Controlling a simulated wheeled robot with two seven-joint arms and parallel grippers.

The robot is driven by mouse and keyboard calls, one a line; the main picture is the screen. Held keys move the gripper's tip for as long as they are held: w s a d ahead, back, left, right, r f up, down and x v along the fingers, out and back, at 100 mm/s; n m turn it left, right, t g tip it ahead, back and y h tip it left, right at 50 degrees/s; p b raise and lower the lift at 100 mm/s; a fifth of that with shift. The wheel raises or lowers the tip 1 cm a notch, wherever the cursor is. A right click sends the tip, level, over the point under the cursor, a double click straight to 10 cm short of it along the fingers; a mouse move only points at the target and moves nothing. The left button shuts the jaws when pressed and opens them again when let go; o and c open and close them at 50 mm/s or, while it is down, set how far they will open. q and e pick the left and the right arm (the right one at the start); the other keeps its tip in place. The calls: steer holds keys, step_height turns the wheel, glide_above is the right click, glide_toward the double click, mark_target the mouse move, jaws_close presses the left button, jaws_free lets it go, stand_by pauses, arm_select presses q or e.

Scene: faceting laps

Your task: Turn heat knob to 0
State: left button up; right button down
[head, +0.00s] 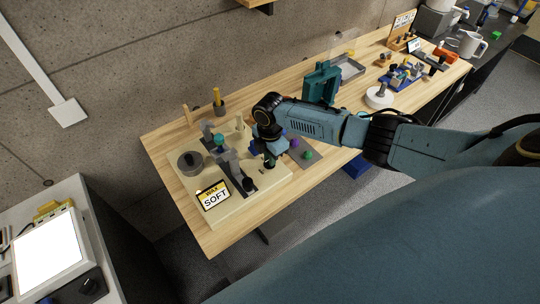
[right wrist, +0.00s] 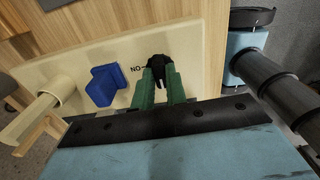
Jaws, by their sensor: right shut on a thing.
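My right gripper (head: 270,163) reaches down over the right side of a cream base plate (head: 262,197) on the wooden bench. In the right wrist view its two green fingers (right wrist: 160,83) are closed around a small black knob (right wrist: 159,62) set on the cream plate. Short dark lettering, partly covered, stands just left of the knob. I cannot read the knob's setting; the fingers hide much of it. In the head view the gripper hides the knob. My left gripper is not in view.
A blue block-like part (right wrist: 104,86) and a cream post (right wrist: 48,108) stand left of the fingers. A yellow-and-white WAX SOFT sign (head: 214,196) and a round grey disc (head: 190,162) are on the plate. A teal stand (head: 321,83) is farther along the bench (head: 185,215).

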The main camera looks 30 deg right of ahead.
steer(key=shift+a, duration=0.1)
steer(key=c, duration=1.4)
jaws_free()
steer(key=shift+c, duration=0.2)
steer(key=shift+r, duration=0.15)
step_height(320, 180, up, 13)
steer(key=shift+p, duration=0.3)
steer(key=shift+r, duration=0.1)
